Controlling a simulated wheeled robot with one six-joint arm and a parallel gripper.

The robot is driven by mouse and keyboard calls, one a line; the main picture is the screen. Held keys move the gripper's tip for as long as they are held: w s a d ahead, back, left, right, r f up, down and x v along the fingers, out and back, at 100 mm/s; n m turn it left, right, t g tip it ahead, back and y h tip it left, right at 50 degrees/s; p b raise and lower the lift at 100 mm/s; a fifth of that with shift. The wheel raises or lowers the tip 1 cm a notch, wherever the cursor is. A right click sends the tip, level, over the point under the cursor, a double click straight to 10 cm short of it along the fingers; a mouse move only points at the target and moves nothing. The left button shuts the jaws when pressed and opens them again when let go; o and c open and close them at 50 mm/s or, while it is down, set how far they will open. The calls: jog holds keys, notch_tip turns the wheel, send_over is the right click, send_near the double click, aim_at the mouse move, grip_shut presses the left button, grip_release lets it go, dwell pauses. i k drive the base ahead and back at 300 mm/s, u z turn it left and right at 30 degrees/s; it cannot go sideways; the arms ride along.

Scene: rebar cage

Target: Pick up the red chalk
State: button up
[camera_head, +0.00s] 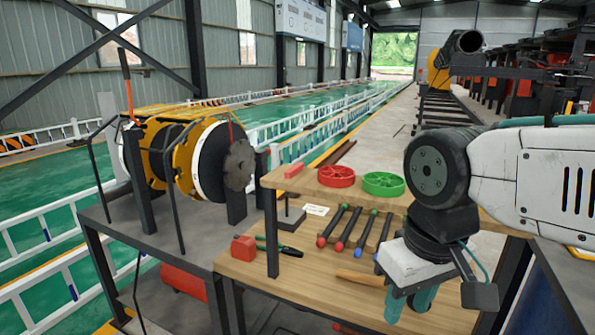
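I cannot tell for sure which thing is the red chalk. A small red block (293,171) lies at the left end of the upper wooden shelf, beside a red wheel-shaped reel (336,176). A larger red block (243,247) sits on the lower wooden shelf at the left. Several dark rods with red, blue or green ends (332,226) lie in the middle of the lower shelf. My gripper (410,302) points down at the right, over the lower shelf and apart from these things. Its two teal fingers show, but their gap is unclear. No held object shows.
A green reel (383,184) lies beside the red one. Dark pliers (285,249) and a wooden handle (358,277) lie on the lower shelf. A black post (271,235) carries the upper shelf. A yellow-and-black spool machine (190,155) stands on a metal table at the left.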

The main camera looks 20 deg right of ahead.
aim_at(293, 171)
jog(key=k, duration=0.3)
jog(key=u, duration=0.8)
jog(key=i, duration=1)
jog(key=z, duration=0.3)
